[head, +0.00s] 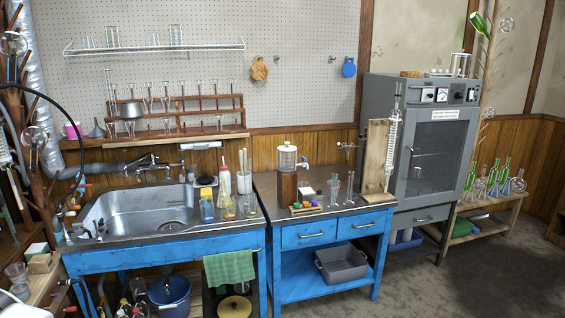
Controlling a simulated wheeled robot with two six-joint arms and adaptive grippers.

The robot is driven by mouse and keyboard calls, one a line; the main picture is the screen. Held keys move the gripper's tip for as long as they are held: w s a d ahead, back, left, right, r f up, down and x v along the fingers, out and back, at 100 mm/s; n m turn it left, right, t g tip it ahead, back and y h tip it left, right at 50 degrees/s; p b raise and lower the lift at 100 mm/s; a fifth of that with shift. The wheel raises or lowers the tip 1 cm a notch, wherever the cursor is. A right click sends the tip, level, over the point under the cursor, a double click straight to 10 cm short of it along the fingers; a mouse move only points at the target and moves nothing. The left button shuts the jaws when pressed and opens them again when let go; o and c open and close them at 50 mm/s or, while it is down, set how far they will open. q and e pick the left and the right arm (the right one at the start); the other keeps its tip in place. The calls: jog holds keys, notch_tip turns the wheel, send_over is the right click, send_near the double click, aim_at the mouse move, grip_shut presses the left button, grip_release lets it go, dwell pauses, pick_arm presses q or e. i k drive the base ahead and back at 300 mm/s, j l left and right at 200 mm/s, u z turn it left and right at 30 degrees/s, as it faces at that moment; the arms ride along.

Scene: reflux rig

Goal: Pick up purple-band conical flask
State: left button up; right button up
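Several conical flasks (494,188) stand on a low wooden bench at the far right. Neither of my grippers can be made out in the head view.
A steel sink (135,212) is set in a blue bench. Beside it, a blue drawer table (322,232) carries a dispenser (287,160), glass cylinders and a wooden board (376,158). A grey oven (432,140) stands to the right. The floor at the lower right is clear.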

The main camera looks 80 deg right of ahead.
aim_at(494, 192)
jog(key=z, duration=4.15)
jog(key=u, duration=2.15)
jog(key=z, duration=2.15)
jog(key=j+u, duration=0.1)
jog(key=i, duration=0.05)
